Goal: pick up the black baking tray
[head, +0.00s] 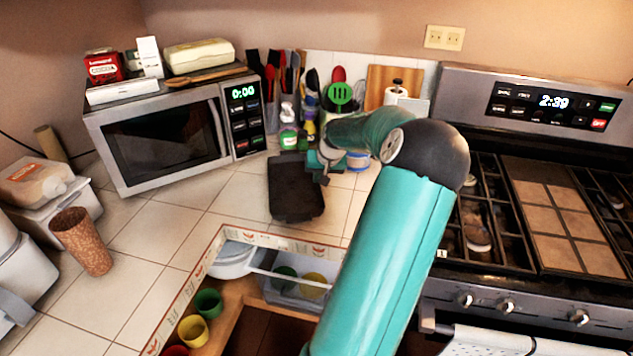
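The black baking tray (294,192) lies on the white tiled counter, in front of the utensils and to the right of the microwave. It is dark and roughly rectangular, with its long side running toward the counter's front edge. My teal arm reaches in from the lower right and bends over the counter. My gripper (322,173) is at the tray's right side, near its far half. It is small and partly hidden by my arm, so I cannot tell whether its fingers are open or touch the tray.
A microwave (165,135) stands to the left with boxes on top. Bottles and utensils, including a green slotted spatula (340,93), crowd behind the tray. A stove (540,210) is on the right. The counter (185,215) left of the tray is clear. An open cupboard with cups lies below.

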